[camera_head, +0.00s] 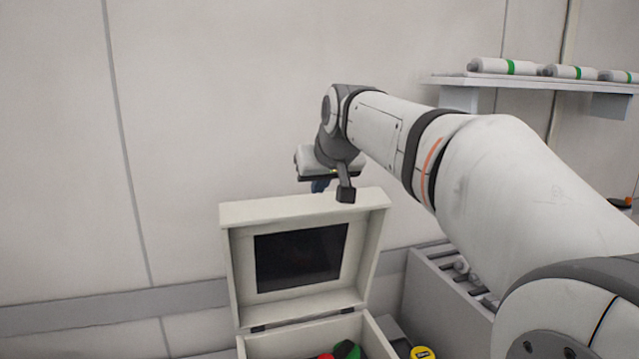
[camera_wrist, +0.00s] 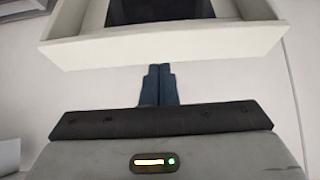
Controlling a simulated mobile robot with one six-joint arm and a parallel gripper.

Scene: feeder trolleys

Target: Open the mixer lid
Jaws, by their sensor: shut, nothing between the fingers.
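The mixer is a pale box whose lid (camera_head: 232,262) stands raised, hinged at its back edge, with a dark panel on the lid's inner face. Red and green parts show in the open base (camera_head: 373,342) at the bottom of the head view. In the wrist view the lid's edge (camera_wrist: 170,47) crosses the top. My gripper (camera_wrist: 158,85) shows two blue fingers close together, shut and empty, with tips just short of the lid's edge. In the head view my gripper (camera_head: 320,186) is above and behind the lid's top edge; whether it touches cannot be told.
A wall shelf (camera_head: 540,82) at upper right holds several white cylinders (camera_head: 506,66) with green bands. A grey rack (camera_head: 430,290) stands right of the box. A yellow round thing (camera_head: 422,353) is at the bottom. The wall left of the lid is clear.

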